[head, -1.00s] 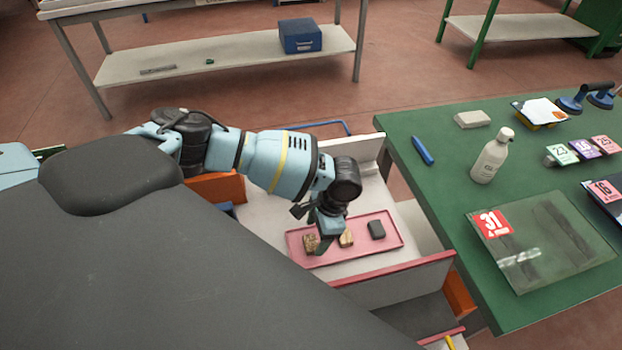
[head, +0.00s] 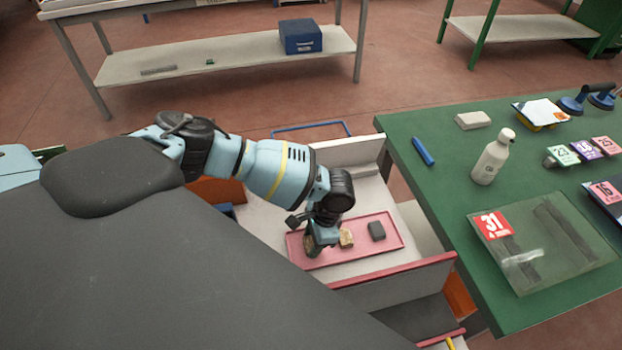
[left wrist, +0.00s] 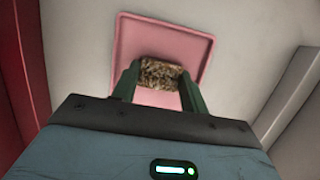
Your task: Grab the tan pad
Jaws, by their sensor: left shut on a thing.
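A long pink tray (head: 370,222) lies in the open white drawer. A tan pad (head: 346,238) sits in its middle and a dark grey pad (head: 376,230) to the right of that. My left gripper (head: 313,244) points down at the tray's left end. In the left wrist view its green fingers are shut on the sides of a speckled brown pad (left wrist: 160,73), with the pink tray (left wrist: 160,30) around it. In the head view the gripper mostly hides this pad. I cannot tell whether it touches the tray. My right gripper is out of view.
The drawer's red-topped front (head: 400,270) stands close to the tray. A green table (head: 440,190) at right holds a white bottle (head: 492,157), a blue marker (head: 423,151), a pale block (head: 473,120) and a glass sheet (head: 555,240). A blue box (head: 300,36) is on a back shelf.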

